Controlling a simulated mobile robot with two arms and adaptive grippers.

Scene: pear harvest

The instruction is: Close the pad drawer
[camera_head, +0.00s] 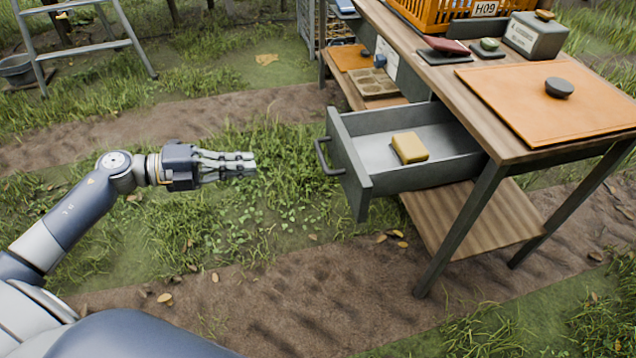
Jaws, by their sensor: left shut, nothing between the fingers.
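The pad drawer (357,182) is a grey drawer pulled well out of the wooden table's left side. A dark bar handle (322,157) is on its front. A yellow pad (410,148) lies on the drawer's floor. My left gripper (254,165) is shut and empty, to the left of the handle and apart from it, with its fingers pointing right toward the drawer. My right gripper is not in view.
A lower shelf (480,216) lies below the drawer. A stepladder (84,48) stands at upper left. Grass between gripper and drawer is free.

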